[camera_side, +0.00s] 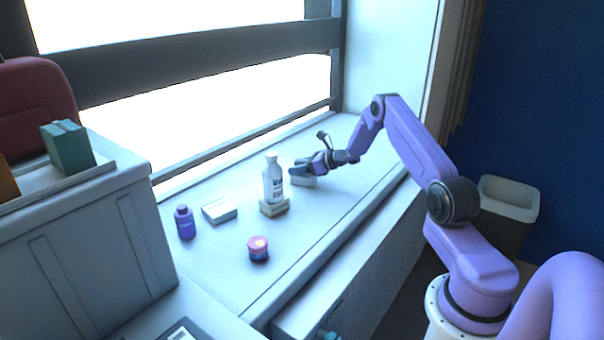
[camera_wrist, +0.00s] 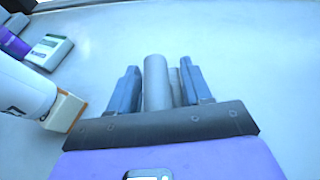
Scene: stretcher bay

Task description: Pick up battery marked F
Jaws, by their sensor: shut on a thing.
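My gripper (camera_side: 298,170) is low over the white counter, to the right of the white bottle in the side view. In the wrist view my gripper (camera_wrist: 160,78) has its two blue fingers on either side of a grey, rounded battery-like thing (camera_wrist: 156,82), and it is shut on it. A darker grey strip lies beside this thing, between the fingers; I cannot tell if it is a separate piece. No letter F can be read. In the side view a pale shape (camera_side: 304,181) shows under the fingers, mostly hidden.
Further left are a pale flat box (camera_side: 219,211) and a purple bottle (camera_side: 185,222). A pink and dark jar (camera_side: 258,248) stands nearer the front. The counter's right part is clear.

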